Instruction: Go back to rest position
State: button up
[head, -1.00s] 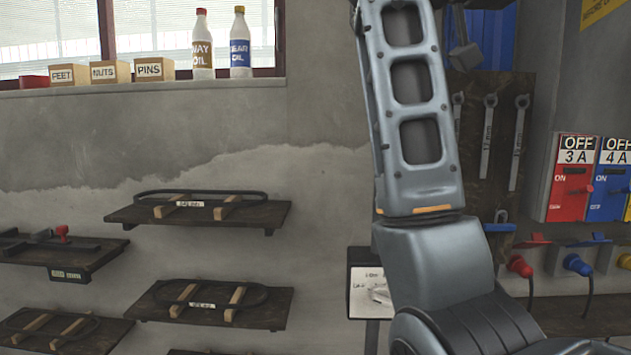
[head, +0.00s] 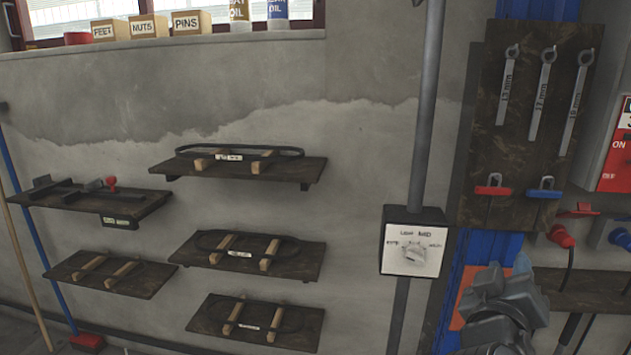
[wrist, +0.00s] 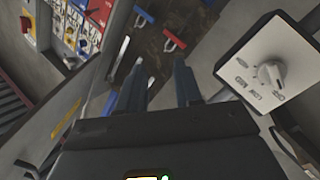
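My gripper (wrist: 160,80) shows in the wrist view as two dark fingers pointing up the picture. They stand apart with a clear gap, and nothing is held between them. The fingers are in front of the dark tool board, with a grey dial box (wrist: 270,75) to their right. In the head view, part of my arm shows at the lower right, in front of the blue post; I cannot make out the fingers there.
The dial box (head: 412,262) hangs on the wall under a pipe. A board (head: 500,140) with several wrenches and padlocks is right of it. Wall shelves with belts (head: 300,172) are at left.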

jog(key=s+a+f+n+y, duration=0.2)
jog(key=s+a+f+y, duration=0.15)
jog(key=s+f, duration=0.55)
jog(key=s+a+f+n+y, duration=0.1)
jog(key=s+a+f+y, duration=0.1)
jog(key=s+f+y, duration=0.5)
jog(key=s+a+r+m, duration=0.1)
jog(key=s+r+m, duration=0.1)
jog(key=s, duration=1.1)
jog(key=s+a+r+m, duration=0.1)
jog(key=s+r, duration=0.1)
jog(key=s, duration=1.2)
jog(key=shift+r+m, duration=0.4)
jog(key=shift+y, duration=0.25)
